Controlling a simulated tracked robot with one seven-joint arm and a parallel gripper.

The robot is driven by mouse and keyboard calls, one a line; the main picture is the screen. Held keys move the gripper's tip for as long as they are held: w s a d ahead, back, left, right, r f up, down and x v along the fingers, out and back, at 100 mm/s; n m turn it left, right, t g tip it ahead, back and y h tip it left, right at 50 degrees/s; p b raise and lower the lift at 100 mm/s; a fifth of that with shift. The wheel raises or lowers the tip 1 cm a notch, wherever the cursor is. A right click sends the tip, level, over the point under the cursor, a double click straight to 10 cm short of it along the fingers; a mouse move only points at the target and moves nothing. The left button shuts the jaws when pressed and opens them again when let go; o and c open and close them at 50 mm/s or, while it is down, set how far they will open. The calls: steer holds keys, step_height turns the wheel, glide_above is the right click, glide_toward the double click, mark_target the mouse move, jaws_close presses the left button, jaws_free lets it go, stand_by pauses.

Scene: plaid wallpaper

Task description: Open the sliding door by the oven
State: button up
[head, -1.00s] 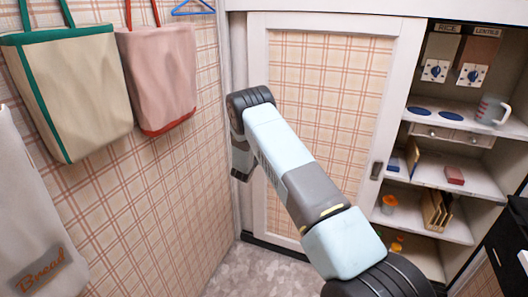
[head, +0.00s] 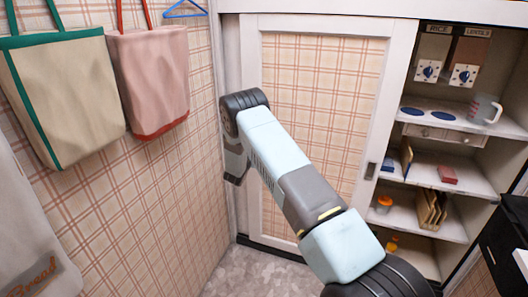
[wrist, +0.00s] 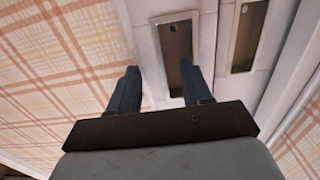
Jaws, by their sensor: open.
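The sliding door (head: 330,90) has a white frame and a plaid panel. It stands left of the open shelves in the head view. A dark recessed pull (head: 370,171) is on its right frame. My arm reaches across the front of the door towards its left edge, and my fingers are hidden in that view. In the wrist view my gripper (wrist: 159,66) is open and empty. A recessed pull (wrist: 177,50) in a white frame is just beyond the fingers, near the right fingertip. A second recessed pull (wrist: 247,38) is farther right. I cannot tell whether a finger touches the frame.
Open shelves (head: 435,178) with dispensers, a measuring jug (head: 484,109) and small items are at right. A dark appliance (head: 505,245) stands at the right edge. A plaid wall with a green-trimmed bag (head: 65,95) and a pink bag (head: 150,80) bounds the left. Some floor (head: 255,272) is clear.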

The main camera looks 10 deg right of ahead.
steer(key=v, duration=1.3)
steer(key=shift+a, duration=0.2)
steer(key=shift+s, duration=0.15)
